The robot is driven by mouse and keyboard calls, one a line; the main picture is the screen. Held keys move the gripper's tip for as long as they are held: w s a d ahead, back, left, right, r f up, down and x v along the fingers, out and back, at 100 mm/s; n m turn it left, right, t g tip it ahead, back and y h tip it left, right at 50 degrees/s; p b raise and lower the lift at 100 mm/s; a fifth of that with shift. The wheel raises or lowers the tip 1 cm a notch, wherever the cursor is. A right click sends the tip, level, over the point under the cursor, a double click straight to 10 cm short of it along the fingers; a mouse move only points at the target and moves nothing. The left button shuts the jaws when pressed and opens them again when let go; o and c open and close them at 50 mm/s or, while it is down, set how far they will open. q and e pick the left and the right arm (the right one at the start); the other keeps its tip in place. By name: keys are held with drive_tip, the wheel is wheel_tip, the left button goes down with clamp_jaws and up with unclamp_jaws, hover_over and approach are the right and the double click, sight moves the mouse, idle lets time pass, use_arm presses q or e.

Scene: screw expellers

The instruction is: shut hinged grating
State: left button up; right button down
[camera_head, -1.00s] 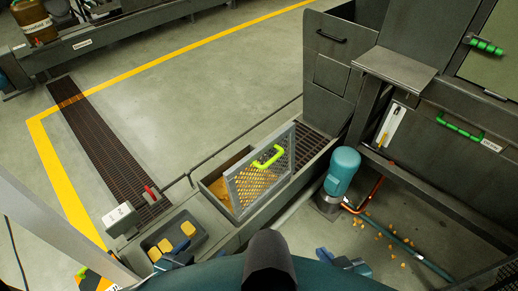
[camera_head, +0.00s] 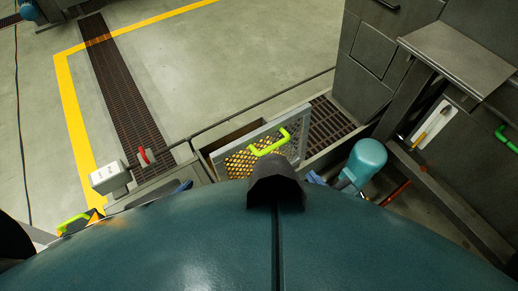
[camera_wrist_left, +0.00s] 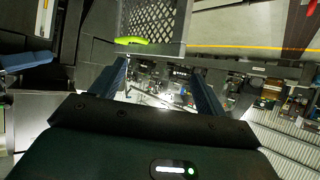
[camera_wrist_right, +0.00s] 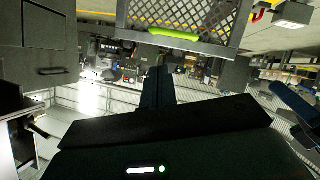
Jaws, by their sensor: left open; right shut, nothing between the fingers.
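The hinged grating (camera_head: 283,150), a grey mesh panel with a bright green handle (camera_head: 270,143), stands raised and tilted at the open trough (camera_head: 232,134). My body hides its lower part in the head view. It also shows at the top of the left wrist view (camera_wrist_left: 155,18) and right wrist view (camera_wrist_right: 178,14). My right gripper (camera_wrist_right: 158,72) is shut and empty, apart from the grating and its handle; in the head view only its blue tip (camera_head: 316,178) shows. My left gripper (camera_wrist_left: 160,78) is open and empty, also apart from the handle; its tip (camera_head: 181,187) shows left of the grating.
A teal motor (camera_head: 366,160) stands right of the trough. A fixed floor grate (camera_head: 328,122) lies behind it. A white box (camera_head: 109,177) and a red lever (camera_head: 146,156) are at left. A dark cabinet (camera_head: 365,60) rises at the right.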

drive_tip(key=w+a+f+n+t+y+b, duration=0.1)
drive_tip(key=w+a+f+n+y+b, duration=0.25)
drive_tip(key=n+b, duration=0.8)
drive_tip(key=n+y+b, duration=0.1)
drive_tip(key=n+b, duration=0.1)
drive_tip(key=n, duration=0.2)
approach(251, 138)
drive_tip(key=x, duration=0.6)
drive_tip(key=shift+w+a+f, duration=0.15)
drive_tip(key=shift+w+a, duration=0.1)
drive_tip(key=shift+w, duration=0.05)
use_arm(q)
wheel_tip(251, 138, down, 6)
drive_tip(key=t+h, duration=0.1)
drive_tip(key=t, duration=0.1)
drive_tip(key=shift+s+d+f+m, duration=0.15)
drive_tip(key=shift+d+m, duration=0.25)
drive_tip(key=shift+d, duration=0.05)
